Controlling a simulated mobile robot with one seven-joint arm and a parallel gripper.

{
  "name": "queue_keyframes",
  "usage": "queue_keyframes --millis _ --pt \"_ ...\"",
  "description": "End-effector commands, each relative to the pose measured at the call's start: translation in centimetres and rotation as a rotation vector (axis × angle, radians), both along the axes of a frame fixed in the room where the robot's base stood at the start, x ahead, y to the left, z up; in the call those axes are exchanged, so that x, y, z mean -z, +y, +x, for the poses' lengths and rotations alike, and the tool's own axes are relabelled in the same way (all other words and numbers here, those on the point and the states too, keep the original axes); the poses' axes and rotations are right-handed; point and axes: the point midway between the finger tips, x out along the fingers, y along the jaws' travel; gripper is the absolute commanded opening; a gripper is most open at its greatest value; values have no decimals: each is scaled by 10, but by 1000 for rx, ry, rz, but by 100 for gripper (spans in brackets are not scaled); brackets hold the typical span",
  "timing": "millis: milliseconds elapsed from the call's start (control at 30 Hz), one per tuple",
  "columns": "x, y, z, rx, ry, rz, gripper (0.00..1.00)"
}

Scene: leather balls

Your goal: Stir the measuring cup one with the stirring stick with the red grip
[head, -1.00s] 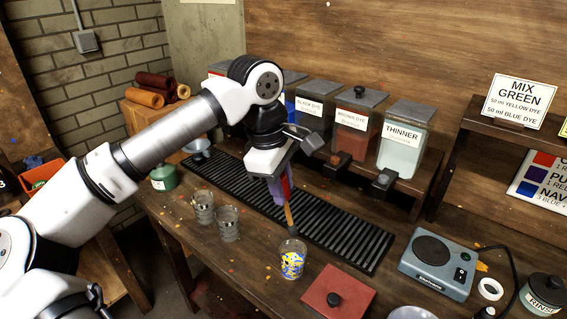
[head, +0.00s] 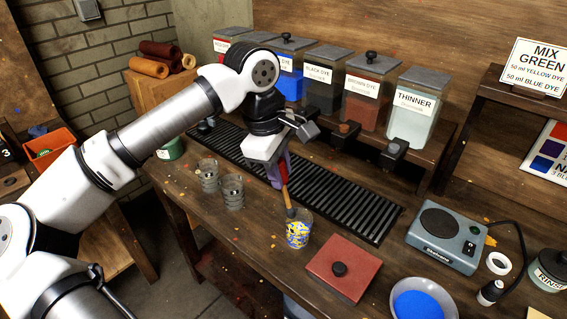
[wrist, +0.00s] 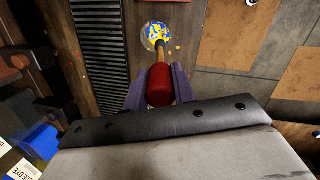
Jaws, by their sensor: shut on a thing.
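My gripper (head: 279,172) has purple fingers and is shut on the stirring stick (head: 286,196). In the wrist view the stick's red grip (wrist: 160,85) sits between the two fingers (wrist: 155,88). The stick points down, slightly tilted, with its dark lower end at the mouth of a clear cup (head: 298,232) with swirled yellow and blue in it. The cup also shows in the wrist view (wrist: 153,32), beyond the stick's end. I cannot tell how deep the tip is in the cup. No number is readable on the cup.
Two clear glasses (head: 231,190) stand left of the cup. A red square lid-like plate (head: 343,268) lies close on its right, with a hot plate (head: 446,236) and a blue-filled bowl (head: 424,305) beyond. A black slatted grate (head: 340,196) and dye containers (head: 368,88) are behind.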

Motion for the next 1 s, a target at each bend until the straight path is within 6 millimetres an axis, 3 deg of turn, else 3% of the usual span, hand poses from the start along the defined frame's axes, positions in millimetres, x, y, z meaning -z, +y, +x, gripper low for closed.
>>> queue_keyframes --millis 1000 --pt "83 -15 7 0 1 0 3"
